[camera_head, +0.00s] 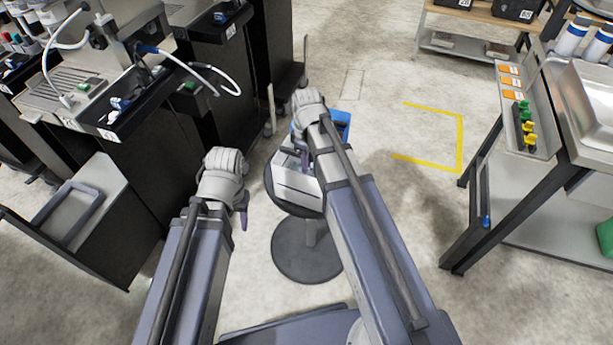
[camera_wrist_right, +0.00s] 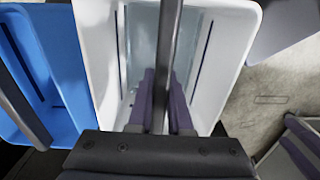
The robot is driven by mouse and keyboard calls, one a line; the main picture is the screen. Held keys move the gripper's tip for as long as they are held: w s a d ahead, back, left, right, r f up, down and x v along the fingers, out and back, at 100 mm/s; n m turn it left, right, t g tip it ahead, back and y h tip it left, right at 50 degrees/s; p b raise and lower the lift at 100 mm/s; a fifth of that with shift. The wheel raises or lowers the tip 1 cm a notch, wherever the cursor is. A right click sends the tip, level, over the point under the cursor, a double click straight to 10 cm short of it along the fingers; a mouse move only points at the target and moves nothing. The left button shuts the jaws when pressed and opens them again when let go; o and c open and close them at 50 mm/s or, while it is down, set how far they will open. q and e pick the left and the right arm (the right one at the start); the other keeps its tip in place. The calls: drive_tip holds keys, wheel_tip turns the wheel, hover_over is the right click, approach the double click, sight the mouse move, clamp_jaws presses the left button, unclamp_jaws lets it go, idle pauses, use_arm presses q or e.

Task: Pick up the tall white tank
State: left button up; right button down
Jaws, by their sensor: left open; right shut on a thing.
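The white tank (camera_head: 297,196) sits on or just above a small round dark stand in the head view. In the right wrist view, the open white tank (camera_wrist_right: 237,50) fills the middle, with a dark grey bar handle (camera_wrist_right: 167,50) across its top. My right gripper (camera_wrist_right: 162,105) is shut on this bar; in the head view, the right gripper (camera_head: 304,160) is over the tank and partly hides it. I cannot tell whether the tank touches the stand. My left gripper (camera_head: 243,215) is open and empty, left of the stand.
A blue tank (camera_head: 343,122), also in the right wrist view (camera_wrist_right: 45,50), is beside the white one. The stand's round base (camera_head: 308,250) is on the floor. Dark dispenser cabinets (camera_head: 203,105) are at left, a metal bench (camera_head: 575,125) at right. Floor with yellow tape (camera_head: 460,140) is clear between.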

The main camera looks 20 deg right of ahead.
drive_tip(key=shift+r, duration=0.15)
wheel_tip(320, 180, up, 10)
drive_tip(key=p, duration=1)
drive_tip(key=shift+a, duration=0.1)
